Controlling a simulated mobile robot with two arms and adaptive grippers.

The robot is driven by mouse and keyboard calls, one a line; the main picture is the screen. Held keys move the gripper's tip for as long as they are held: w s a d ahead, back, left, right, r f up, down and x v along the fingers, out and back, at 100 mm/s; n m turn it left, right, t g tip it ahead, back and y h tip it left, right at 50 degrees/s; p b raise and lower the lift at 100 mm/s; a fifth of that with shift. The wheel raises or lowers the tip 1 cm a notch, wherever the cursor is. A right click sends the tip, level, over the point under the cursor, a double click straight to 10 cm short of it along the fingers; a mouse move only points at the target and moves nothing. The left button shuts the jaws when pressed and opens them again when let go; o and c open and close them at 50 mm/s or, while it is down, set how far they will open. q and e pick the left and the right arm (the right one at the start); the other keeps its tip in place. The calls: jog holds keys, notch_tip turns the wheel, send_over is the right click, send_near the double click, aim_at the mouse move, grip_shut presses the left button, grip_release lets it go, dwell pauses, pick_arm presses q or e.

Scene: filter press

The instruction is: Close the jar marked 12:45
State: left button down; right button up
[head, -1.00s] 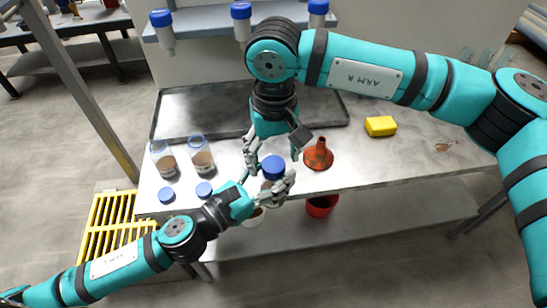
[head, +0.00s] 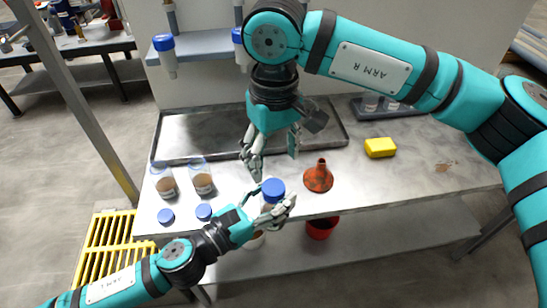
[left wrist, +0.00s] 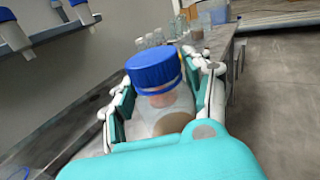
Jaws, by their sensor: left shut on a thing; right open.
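A clear jar with a brown bottom layer and a blue lid on top (head: 273,190) is at the front edge of the bench. In the left wrist view its blue lid (left wrist: 154,70) sits on the jar body (left wrist: 160,110). My left gripper (head: 270,211) is shut around the jar's body, fingers on both sides. My right gripper (head: 271,150) is open and empty, behind and above the lid, apart from it. Two lidless jars, (head: 164,180) and (head: 201,177), stand at the left. Two loose blue lids, (head: 166,216) and (head: 204,212), lie in front of them. No time marking is readable.
A red-brown funnel (head: 318,178) stands right of the held jar, close by. A yellow block (head: 380,147) is farther right. A metal tray (head: 215,137) lies behind. A red bucket (head: 321,227) is under the front edge. The right part of the bench is mostly clear.

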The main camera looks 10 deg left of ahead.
aim_at(274, 186)
jog(key=shift+f, duration=4.05)
jog(key=c, duration=1.2)
jog(key=m, duration=0.3)
jog(key=shift+c, duration=0.2)
jog(key=o, duration=1.3)
